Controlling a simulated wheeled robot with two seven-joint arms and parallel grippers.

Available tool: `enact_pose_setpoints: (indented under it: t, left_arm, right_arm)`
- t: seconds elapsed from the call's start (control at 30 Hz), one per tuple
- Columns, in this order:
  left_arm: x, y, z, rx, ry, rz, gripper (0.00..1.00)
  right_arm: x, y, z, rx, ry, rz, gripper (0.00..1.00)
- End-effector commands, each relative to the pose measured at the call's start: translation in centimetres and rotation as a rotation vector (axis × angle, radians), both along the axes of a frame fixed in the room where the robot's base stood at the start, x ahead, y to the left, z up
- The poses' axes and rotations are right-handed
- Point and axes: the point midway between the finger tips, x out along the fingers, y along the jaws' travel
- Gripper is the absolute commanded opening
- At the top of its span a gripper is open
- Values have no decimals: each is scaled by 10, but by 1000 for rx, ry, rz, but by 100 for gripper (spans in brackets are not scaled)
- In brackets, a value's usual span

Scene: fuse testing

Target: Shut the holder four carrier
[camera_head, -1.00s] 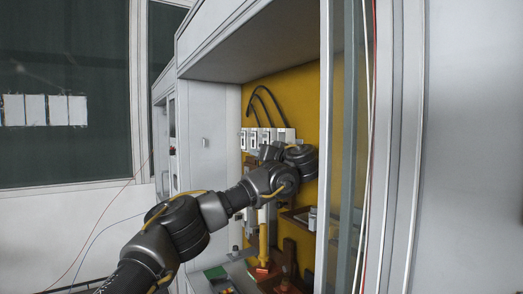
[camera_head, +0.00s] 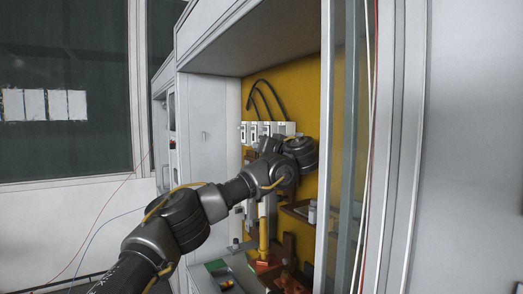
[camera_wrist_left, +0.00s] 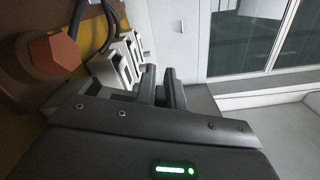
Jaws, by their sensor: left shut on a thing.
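A row of white fuse holders (camera_head: 262,130) is fixed to the yellow back panel. The holders also show in the left wrist view (camera_wrist_left: 122,63), just left of the fingers. My left gripper (camera_wrist_left: 164,88) is at the near right end of the row. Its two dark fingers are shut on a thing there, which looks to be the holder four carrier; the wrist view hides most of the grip. In the head view, my wrist covers the lower part of the right-end holder. My right gripper is not in view.
Black cables (camera_head: 262,90) loop above the holders. A brown shelf (camera_head: 296,211) with a small cylinder sits below my wrist. A yellow post (camera_head: 263,238) stands lower down. The grey cabinet frame (camera_head: 345,150) rises close to the right of my arm.

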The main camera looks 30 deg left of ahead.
Motion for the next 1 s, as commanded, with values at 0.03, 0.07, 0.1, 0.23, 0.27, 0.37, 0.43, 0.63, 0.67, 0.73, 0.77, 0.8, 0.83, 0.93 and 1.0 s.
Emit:
enact_pose_setpoints:
  t: [0.03,0.07,0.1,0.23,0.27,0.37,0.43,0.63,0.67,0.73,0.77,0.8,0.83,0.93,1.0]
  left_arm:
    - [0,0,0,8,14,0,0]
    - [0,0,1,15,26,0,0]
    - [0,0,2,26,45,0,0]
    - [1,-1,7,74,125,0,0]
    - [1,-2,9,85,145,0,0]
    - [3,-2,15,131,223,0,0]
    - [4,-3,19,164,281,0,0]
    - [9,-6,32,263,447,0,0]
    - [10,-7,33,277,471,0,0]
    - [12,-8,37,311,531,0,0]
    - [13,-8,38,325,555,0,0]
    - [14,-9,40,345,586,0,0]
    - [15,-9,42,360,612,0,0]
    - [19,-12,46,406,690,0,0]
    - [21,-13,48,437,742,0,0]
  right_arm:
    - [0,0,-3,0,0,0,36]
    - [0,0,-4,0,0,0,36]
    - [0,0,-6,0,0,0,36]
    - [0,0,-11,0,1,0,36]
    - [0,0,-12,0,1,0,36]
    - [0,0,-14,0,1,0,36]
    - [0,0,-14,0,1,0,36]
    - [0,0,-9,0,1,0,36]
    - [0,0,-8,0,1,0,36]
    - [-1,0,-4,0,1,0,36]
    - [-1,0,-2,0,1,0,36]
    - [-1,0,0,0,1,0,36]
    - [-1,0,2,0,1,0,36]
    - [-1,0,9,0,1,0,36]
    - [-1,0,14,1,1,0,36]
